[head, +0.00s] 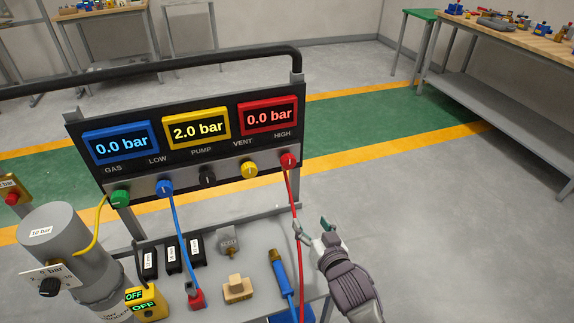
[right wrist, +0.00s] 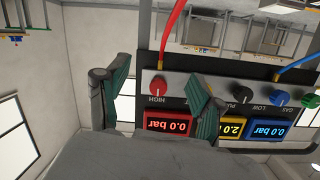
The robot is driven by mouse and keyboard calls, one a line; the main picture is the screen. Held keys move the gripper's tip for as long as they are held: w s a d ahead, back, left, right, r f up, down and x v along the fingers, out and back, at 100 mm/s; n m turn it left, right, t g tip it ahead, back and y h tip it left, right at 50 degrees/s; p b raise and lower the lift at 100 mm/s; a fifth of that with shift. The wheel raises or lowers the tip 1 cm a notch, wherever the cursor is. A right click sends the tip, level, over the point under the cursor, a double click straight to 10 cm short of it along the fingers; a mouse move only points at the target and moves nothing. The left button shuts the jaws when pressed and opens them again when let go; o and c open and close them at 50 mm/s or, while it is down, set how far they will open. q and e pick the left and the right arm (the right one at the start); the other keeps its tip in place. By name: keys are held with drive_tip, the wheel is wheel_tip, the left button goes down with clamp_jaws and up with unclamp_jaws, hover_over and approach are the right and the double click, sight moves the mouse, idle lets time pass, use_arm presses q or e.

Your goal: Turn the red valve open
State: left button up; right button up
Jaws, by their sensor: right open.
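The red valve (head: 289,160) is a knob at the right end of the panel's lower strip, below the HIGH label. A red hose runs down from it. My right gripper (head: 312,226) is open and empty, below and slightly right of the red valve, apart from it and close to the red hose. In the right wrist view the picture is upside down, and the red valve (right wrist: 158,84) shows between the two open fingers (right wrist: 155,98), beyond them. The red display (head: 270,116) above reads 0.0 bar. My left gripper is out of view.
Green, blue, black and yellow knobs (head: 249,169) line the strip left of the red valve. A bench (head: 260,255) below holds a blue hand pump (head: 282,275), fittings and black blocks. A grey cylinder (head: 55,240) stands at left. The floor right of the panel is clear.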

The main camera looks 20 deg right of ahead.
sight(290, 164)
wheel_tip(290, 164, up, 7)
drive_tip(key=w+t, duration=0.3)
drive_tip(key=shift+m, duration=0.3)
drive_tip(key=w, duration=0.4)
drive_tip(key=w+p, duration=0.1)
drive_tip(key=w, duration=0.8)
drive_tip(key=shift+a, duration=0.4)
drive_tip(key=shift+s, duration=0.1)
drive_tip(key=c, duration=1.1)
drive_tip(key=shift+c, duration=0.2)
